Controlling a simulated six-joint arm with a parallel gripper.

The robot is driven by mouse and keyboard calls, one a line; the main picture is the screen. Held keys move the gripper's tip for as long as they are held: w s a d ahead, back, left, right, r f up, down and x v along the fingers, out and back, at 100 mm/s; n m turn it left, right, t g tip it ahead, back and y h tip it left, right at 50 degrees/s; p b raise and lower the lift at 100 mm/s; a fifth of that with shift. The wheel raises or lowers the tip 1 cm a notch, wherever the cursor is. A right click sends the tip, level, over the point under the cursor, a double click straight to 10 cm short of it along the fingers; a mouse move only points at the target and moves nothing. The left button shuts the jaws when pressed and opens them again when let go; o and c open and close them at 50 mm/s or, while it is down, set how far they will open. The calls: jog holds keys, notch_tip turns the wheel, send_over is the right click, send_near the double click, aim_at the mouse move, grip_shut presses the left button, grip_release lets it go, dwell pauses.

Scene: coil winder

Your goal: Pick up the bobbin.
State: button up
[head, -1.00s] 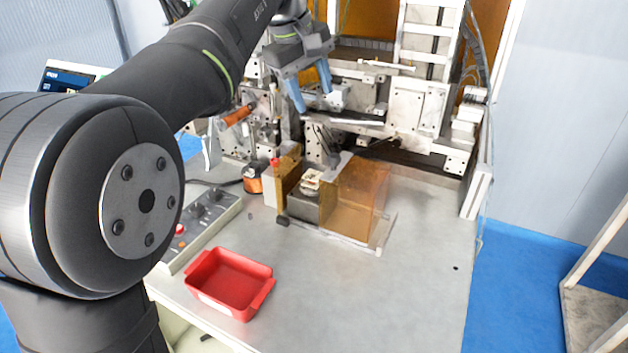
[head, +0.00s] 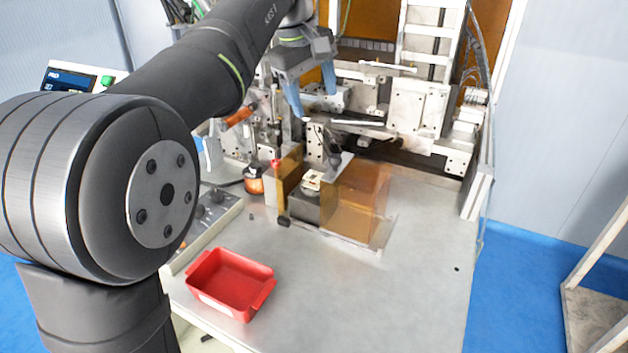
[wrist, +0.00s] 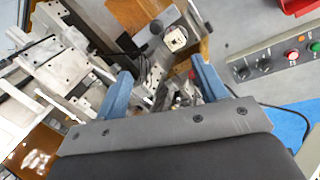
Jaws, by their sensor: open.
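A small pale piece that looks like the bobbin (head: 313,180) sits on top of a dark block (head: 308,205) between amber panels on the bench. In the wrist view the bobbin (wrist: 175,39) shows as a small cream square with a dark centre, just beyond and between the finger lines. My gripper (head: 316,104) has two blue fingers spread apart with nothing between them. It hangs above and behind the bobbin, clear of it, in front of the machine. The fingers (wrist: 161,68) also show spread in the wrist view.
An amber guard (head: 357,203) stands right of the block, and a smaller amber panel (head: 289,175) stands left. A copper-coloured coil (head: 254,181) is further left. A red tray (head: 232,284) lies in front, near the control panel (head: 205,222). The bench's right side is clear.

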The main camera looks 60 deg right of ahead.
jog(key=d+f+n+t+y, duration=0.2)
jog(key=d+f+n+y, duration=0.15)
jog(key=d+f, duration=0.2)
jog(key=n, duration=0.1)
send_over(315, 175)
jog(key=s+a, duration=0.1)
jog(key=a, duration=0.1)
jog(key=shift+t+h, duration=0.25)
jog(key=shift+t, duration=0.15)
jog(key=f, duration=1.2)
jog(key=shift+d+f, duration=0.25)
jog(key=shift+f, duration=0.15)
jog(key=shift+w+d+f, duration=0.1)
jog(key=shift+d+f, duration=0.05)
jog(key=shift+f, duration=0.8)
jog(key=shift+w+d+f, duration=0.1)
jog(key=shift+w+f, duration=0.05)
jog(key=shift+f, duration=0.8)
jog(key=shift+w+d+f, duration=0.1)
jog(key=shift+d+f, duration=0.05)
jog(key=shift+f, duration=0.8)
jog(key=c, duration=1)
jog(key=shift+c, duration=0.2)
notch_tip(315, 175, up, 10)
